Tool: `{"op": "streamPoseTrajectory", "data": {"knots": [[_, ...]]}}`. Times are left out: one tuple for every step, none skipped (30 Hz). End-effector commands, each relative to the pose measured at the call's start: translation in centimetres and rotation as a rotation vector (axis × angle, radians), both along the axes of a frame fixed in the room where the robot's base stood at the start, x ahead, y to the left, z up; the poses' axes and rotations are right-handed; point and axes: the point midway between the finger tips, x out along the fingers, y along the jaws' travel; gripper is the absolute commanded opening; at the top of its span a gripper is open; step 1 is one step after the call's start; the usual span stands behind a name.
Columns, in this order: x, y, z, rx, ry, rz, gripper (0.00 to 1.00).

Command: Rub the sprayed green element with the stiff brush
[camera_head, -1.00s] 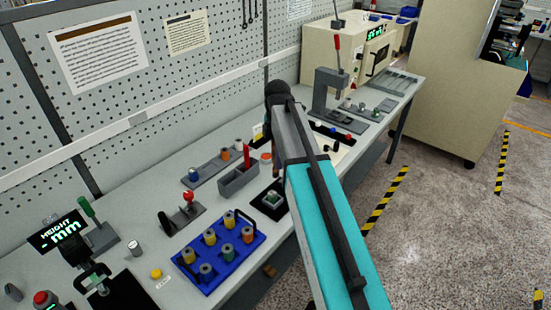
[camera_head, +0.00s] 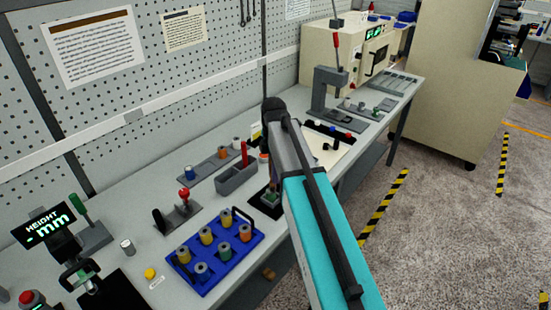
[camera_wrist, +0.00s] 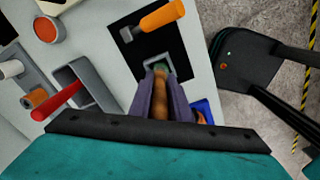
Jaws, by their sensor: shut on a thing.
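The green element (camera_head: 270,197) sits in a small grey holder on a black mat beside the blue tray. In the wrist view the green element (camera_wrist: 160,68) shows just beyond my fingertips, partly covered. My gripper (camera_wrist: 161,85) is shut on a brown wooden-handled tool, taken as the stiff brush (camera_wrist: 160,104). Its tip is over the green element; bristles are hidden, and I cannot tell whether they touch it. In the head view the arm hides most of my gripper.
An orange-handled tool (camera_wrist: 160,17) lies across the black mat (camera_wrist: 125,50), close beyond the holder. A grey box (camera_wrist: 87,85) with a red-handled item stands to the left. The blue tray (camera_head: 190,287) holds several spools. An arbor press (camera_head: 326,90) stands farther along the bench.

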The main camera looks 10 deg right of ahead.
Motion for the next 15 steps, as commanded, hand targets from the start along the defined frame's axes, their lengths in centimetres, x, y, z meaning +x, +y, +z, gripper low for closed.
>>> {"op": "streamPoseTrajectory", "data": {"knots": [[-0.1,0.4,-0.1,0.000,0.000,0.001,0.00],[-0.2,0.6,-0.1,0.000,0.000,0.002,0.00],[-0.2,0.9,-0.2,0.000,0.000,0.001,0.00],[-0.3,1.0,-0.3,0.000,0.000,0.001,0.00],[-0.3,1.2,-0.3,0.000,0.000,0.001,0.00],[-0.3,1.5,-0.4,0.000,0.000,0.001,0.00],[-0.4,1.6,-0.5,0.000,0.000,0.000,0.00],[-0.4,1.8,-0.3,0.000,-0.001,0.000,0.00],[-0.4,2.1,-0.3,0.000,0.000,0.001,0.00],[-0.5,2.3,-0.3,0.000,0.000,0.001,0.00],[-0.5,2.5,-0.4,0.000,0.000,0.001,0.00],[-0.5,2.4,-0.7,0.000,0.000,0.000,0.00],[-0.4,2.3,-0.7,0.000,0.000,0.000,0.00],[-0.4,2.1,-0.5,0.000,0.000,0.000,0.00],[-0.3,1.8,-0.6,0.000,0.001,-0.001,0.00]]}}
